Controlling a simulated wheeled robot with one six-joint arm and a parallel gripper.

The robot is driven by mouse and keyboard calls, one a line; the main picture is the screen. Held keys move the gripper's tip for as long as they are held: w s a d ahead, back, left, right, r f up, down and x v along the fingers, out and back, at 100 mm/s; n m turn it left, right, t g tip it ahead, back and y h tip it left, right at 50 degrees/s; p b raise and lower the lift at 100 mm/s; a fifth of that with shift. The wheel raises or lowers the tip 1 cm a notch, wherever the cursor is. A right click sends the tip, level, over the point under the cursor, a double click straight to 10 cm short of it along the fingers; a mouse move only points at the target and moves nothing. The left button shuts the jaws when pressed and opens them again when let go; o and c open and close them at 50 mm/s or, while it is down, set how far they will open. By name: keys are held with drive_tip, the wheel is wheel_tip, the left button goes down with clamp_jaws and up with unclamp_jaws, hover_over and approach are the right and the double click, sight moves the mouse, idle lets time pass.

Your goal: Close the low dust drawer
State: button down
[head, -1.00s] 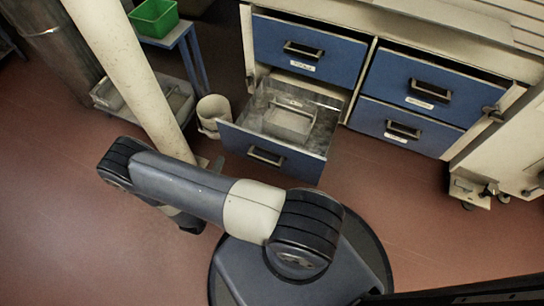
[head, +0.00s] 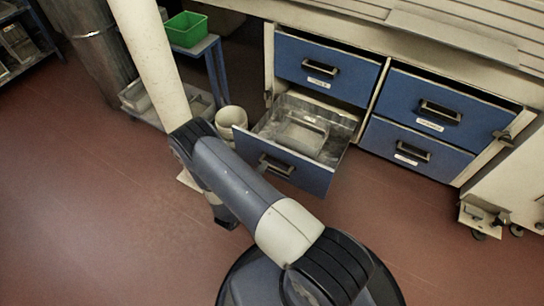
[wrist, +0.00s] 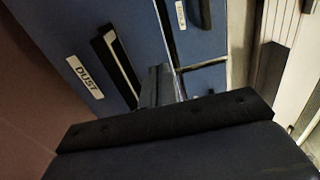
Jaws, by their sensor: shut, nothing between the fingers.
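The low dust drawer (head: 310,176) is the lower left blue drawer, pulled well out of the cabinet. Its grey metal inside holds a grey box-like insert with a handle (head: 304,134). Its dark bar handle (head: 276,166) is on the front, partly close behind my arm in the picture. In the wrist view the blue front (wrist: 60,30) shows tilted, with a white DUST label (wrist: 85,77) and the handle (wrist: 118,65). My gripper (wrist: 156,85) is shut and empty, near the handle's right side in that view. I cannot tell whether it touches the front.
A closed-looking upper drawer (head: 320,70) sits above, and two more blue drawers (head: 425,105) are at right. A white bucket (head: 230,121) stands just left of the open drawer. Red floor (head: 90,220) is clear at left.

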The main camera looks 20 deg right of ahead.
sight(276, 149)
drive_tip(key=b+x, duration=0.1)
drive_tip(key=x, duration=0.5)
drive_tip(key=shift+w+d+b, duration=0.25)
drive_tip(key=shift+d+b, duration=0.05)
drive_tip(key=shift+d, duration=0.05)
drive_tip(key=shift+w, duration=0.1)
